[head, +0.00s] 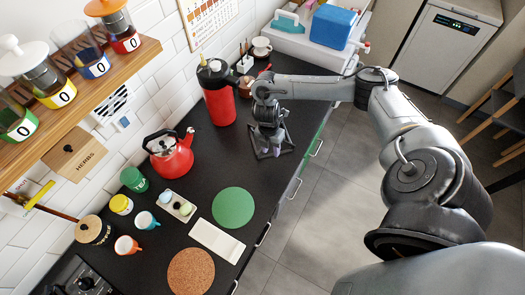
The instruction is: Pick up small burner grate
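My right gripper (268,146) points down over the dark worktop near its front edge, to the right of the red kettle and beyond the green mat. A thin grey squarish outline shows at its fingertips; I cannot tell whether this is the fingers or the small burner grate. The finger opening is too small to read. No burner grate can be made out for certain elsewhere. A dark appliance with knobs (84,282) is cut off at the bottom left; I cannot tell whether it is the hob. My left gripper is out of view.
A red flask (218,100) stands just left of my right gripper. A red kettle (170,157), cups, a green round mat (233,207), a white board (217,241) and a cork mat (191,272) lie nearer. A blue box (333,27) stands at the back. A wooden shelf (90,85) juts out left.

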